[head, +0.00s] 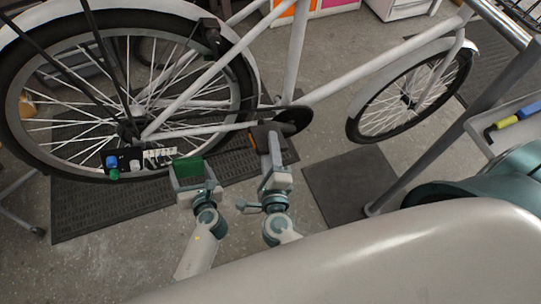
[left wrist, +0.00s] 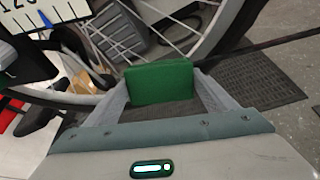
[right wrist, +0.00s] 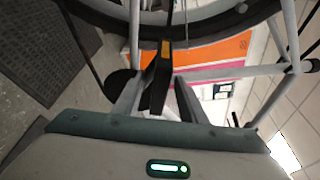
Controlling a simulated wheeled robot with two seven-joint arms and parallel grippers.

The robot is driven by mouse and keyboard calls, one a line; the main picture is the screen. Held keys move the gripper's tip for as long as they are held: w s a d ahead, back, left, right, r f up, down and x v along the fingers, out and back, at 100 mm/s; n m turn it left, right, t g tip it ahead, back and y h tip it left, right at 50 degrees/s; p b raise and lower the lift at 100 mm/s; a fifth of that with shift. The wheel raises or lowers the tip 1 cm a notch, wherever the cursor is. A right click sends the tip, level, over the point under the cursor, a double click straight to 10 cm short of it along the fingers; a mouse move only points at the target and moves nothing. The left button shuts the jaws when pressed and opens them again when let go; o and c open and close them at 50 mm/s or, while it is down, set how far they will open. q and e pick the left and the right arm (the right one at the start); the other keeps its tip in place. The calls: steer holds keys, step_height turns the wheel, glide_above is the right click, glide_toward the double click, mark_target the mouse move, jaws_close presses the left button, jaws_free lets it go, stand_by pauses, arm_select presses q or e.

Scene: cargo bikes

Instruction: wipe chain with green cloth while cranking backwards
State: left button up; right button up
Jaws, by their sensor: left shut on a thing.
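The white bike stands with its rear wheel (head: 75,75) on the left in the head view. Its dark chainring (head: 292,120) is near the middle; the chain itself is too fine to tell clearly. My left gripper (head: 187,172) is shut on the green cloth (head: 186,168), below and right of the rear hub. The cloth (left wrist: 160,82) spans between its fingers in the left wrist view. My right gripper (head: 269,148) is at the black pedal (head: 262,137). In the right wrist view the pedal (right wrist: 158,85) lies between the fingers; whether they grip it is unclear.
A black strip with bottles and small items (head: 140,160) is by the rear wheel's lower edge. Dark mats (head: 110,210) lie on the concrete floor, another (head: 350,185) at right. A tray with a yellow-and-blue tool (head: 510,120) is at far right. The front wheel (head: 410,95) stands behind.

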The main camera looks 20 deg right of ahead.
steer(key=shift+x, duration=1)
jaws_close()
jaws_free()
steer(key=shift+s, duration=0.1)
steer(key=s, duration=0.9)
